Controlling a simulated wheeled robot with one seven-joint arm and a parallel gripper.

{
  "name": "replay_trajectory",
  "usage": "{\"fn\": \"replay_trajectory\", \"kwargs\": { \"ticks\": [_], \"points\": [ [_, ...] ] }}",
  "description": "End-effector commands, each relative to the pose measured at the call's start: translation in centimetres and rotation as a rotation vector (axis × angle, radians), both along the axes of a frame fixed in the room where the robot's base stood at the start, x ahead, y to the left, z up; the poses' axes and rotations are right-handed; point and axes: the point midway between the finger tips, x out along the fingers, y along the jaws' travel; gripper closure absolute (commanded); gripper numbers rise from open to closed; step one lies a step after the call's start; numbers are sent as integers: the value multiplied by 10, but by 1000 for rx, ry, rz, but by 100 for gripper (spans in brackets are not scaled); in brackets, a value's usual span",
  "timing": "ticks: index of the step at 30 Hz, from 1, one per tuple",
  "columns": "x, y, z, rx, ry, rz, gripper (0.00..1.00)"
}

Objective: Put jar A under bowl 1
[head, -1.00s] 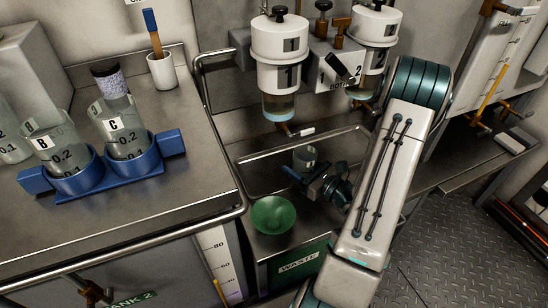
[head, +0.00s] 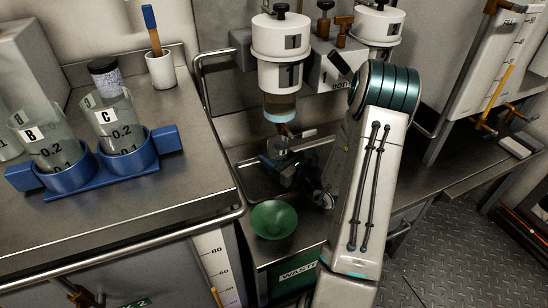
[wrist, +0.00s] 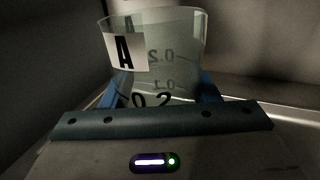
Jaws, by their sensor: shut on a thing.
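Jar A (wrist: 160,55) is a clear glass jar with a white "A" label and volume marks. It stands upright between my gripper's blue fingers in the wrist view. My gripper (head: 274,162) is shut on it. In the head view the jar (head: 279,146) is small and partly hidden by the gripper. Bowl 1 (head: 279,107) is the clear bowl with liquid at the bottom of the white housing marked 1. The jar shows just below bowl 1 and its small brown outlet valve; I cannot tell whether they line up in depth.
A green bowl (head: 273,219) sits on the WASTE unit in front. A blue rack (head: 100,172) with jars B and C stands on the left bench. A metal rail (head: 240,160) edges the recessed tray. The second white housing (head: 379,27) is partly behind my arm.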

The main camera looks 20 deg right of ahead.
Motion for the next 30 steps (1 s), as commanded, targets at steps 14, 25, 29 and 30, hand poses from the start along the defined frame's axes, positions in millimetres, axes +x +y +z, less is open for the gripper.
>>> {"fn": "replay_trajectory", "kwargs": {
  "ticks": [14, 25, 29, 30],
  "points": [
    [0, 0, -12, 1, 0, 1, 71],
    [0, 0, -12, 0, 0, 0, 23],
    [0, 0, -11, 0, 0, 0, 23],
    [0, 0, -9, 0, 0, 0, 23]
  ]
}}
